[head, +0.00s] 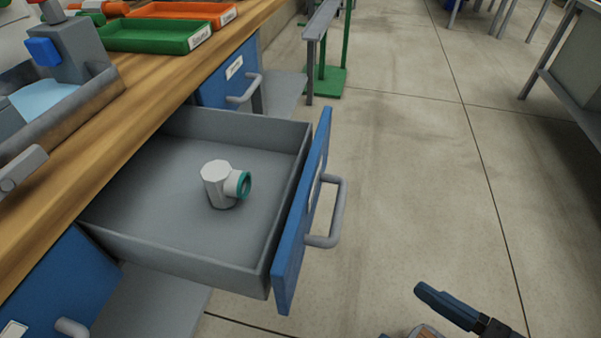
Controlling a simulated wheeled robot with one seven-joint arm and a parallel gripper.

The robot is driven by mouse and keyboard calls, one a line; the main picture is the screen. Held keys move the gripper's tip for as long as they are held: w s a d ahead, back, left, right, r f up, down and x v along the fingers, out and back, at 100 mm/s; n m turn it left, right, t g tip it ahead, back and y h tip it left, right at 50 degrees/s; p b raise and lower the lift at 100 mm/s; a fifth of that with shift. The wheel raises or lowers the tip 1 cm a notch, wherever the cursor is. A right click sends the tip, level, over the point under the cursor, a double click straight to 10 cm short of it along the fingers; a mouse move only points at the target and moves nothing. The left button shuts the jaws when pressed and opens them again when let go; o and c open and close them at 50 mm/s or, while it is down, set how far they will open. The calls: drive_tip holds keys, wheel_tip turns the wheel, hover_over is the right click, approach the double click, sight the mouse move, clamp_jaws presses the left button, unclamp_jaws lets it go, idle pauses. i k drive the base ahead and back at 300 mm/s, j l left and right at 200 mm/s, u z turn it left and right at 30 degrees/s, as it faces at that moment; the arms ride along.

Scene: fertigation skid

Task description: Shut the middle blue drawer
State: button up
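The middle blue drawer (302,215) is pulled far out from under the wooden bench. Its grey tray is open to view, and its blue front with a grey bar handle (338,212) faces right. A white pipe fitting with a teal ring (220,186) stands inside the drawer. Part of my gripper (450,306) shows at the bottom edge, to the right of and apart from the drawer front. One dark finger is visible; the rest is cut off, so I cannot tell whether it is open or shut.
Blue drawers on either side, one farther (228,82) and one nearer (55,270), look closed. The wooden benchtop (150,95) holds a green tray (150,37), an orange tray and a grey bin. A green-based stand (325,82) is beyond.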

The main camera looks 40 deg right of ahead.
sight(157, 212)
drive_tip(key=i+l, duration=0.15)
drive_tip(key=k+l+u, duration=0.45)
drive_tip(key=k+l, duration=0.4)
